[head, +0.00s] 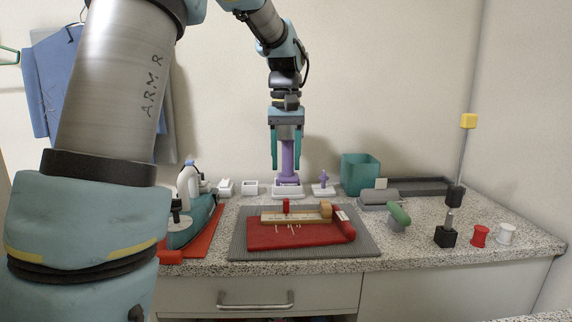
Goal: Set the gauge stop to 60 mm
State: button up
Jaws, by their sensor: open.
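The gauge looks like a pale wooden ruler strip (290,218) on a red base (275,240), lying on a grey ribbed mat (240,247). A small red block (286,205), seemingly the gauge stop, stands upright near the middle of the strip. A wooden block (325,209) sits at its right end. The scale marks are too small to read. My gripper (287,166) is open, pointing down above and behind the gauge, apart from the stop. A purple post (289,179) shows between and below its fingers; I cannot tell whether they touch it.
A sewing machine (195,205) stands left on a red mat. A teal bin (360,173), a grey tray (425,185) and small white holders (250,187) line the back. A green-handled tool (399,215), a black block (445,236) and spools (480,236) stand right.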

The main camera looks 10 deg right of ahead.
aim_at(286, 199)
notch_tip(286, 199, down, 11)
jog(key=m+t+p, duration=0.1)
jog(key=m+p, duration=0.2)
jog(key=m, duration=0.9)
jog(key=m+t+p, duration=0.2)
jog(key=m+p, duration=0.1)
jog(key=m, duration=0.9)
jog(key=m+t+p, duration=0.1)
jog(key=m+p, duration=0.2)
jog(key=m, duration=0.9)
jog(key=shift+r+t+h, duration=0.15)
jog(key=shift+t+h, duration=0.15)
jog(key=shift+h, duration=0.1)
